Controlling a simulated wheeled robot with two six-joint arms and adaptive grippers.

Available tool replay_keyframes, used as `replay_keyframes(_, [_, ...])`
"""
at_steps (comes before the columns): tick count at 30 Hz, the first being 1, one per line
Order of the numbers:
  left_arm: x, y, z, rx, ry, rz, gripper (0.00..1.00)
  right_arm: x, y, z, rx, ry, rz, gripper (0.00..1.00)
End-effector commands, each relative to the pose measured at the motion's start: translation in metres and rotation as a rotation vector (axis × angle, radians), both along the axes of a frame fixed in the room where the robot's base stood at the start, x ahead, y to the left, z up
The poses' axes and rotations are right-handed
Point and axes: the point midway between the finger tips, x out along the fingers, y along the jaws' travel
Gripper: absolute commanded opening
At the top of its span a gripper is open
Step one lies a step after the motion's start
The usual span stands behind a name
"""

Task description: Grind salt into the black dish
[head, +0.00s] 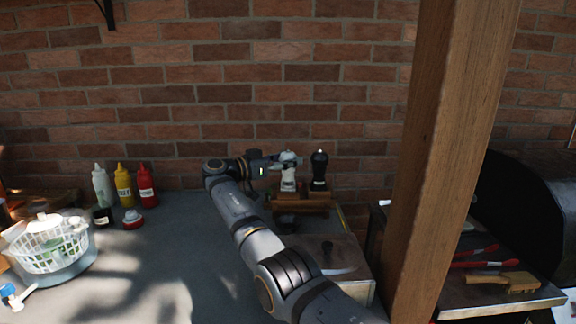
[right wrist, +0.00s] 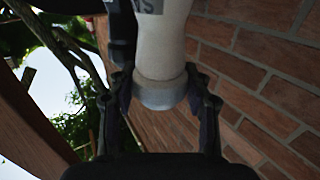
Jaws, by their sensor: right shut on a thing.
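The white salt mill (head: 288,180) is upright at the wooden rack (head: 301,208); I cannot tell whether it rests in the rack or is just clear of it. My right gripper (head: 284,164) is shut on its upper part, coming in from the left. In the right wrist view the pale mill body (right wrist: 162,45) and its grey band (right wrist: 160,95) show between the two fingers. A black mill (head: 319,170) stands to its right. A small dark object (head: 287,222) in front of the rack may be the black dish; it is too dark to be sure. My left gripper is out of view.
A wooden board (head: 340,262) lies right of my right arm. White, yellow and red bottles (head: 146,186) stand at the back left, and a white basket (head: 50,250) is at the left. A wooden post (head: 440,150) rises at the right. The table's middle left is clear.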

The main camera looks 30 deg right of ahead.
Motion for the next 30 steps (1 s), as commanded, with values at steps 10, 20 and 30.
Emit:
replay_keyframes(10, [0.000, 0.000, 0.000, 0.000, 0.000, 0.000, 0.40, 0.000, 0.000, -0.001, 0.001, 0.003, -0.002, 0.54])
replay_keyframes(20, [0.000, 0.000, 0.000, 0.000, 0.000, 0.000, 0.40, 0.000, 0.000, -0.001, 0.000, 0.002, -0.002, 0.73])
replay_keyframes(30, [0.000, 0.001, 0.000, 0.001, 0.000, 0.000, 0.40, 0.001, 0.037, 0.000, 0.001, 0.004, 0.003, 0.73])
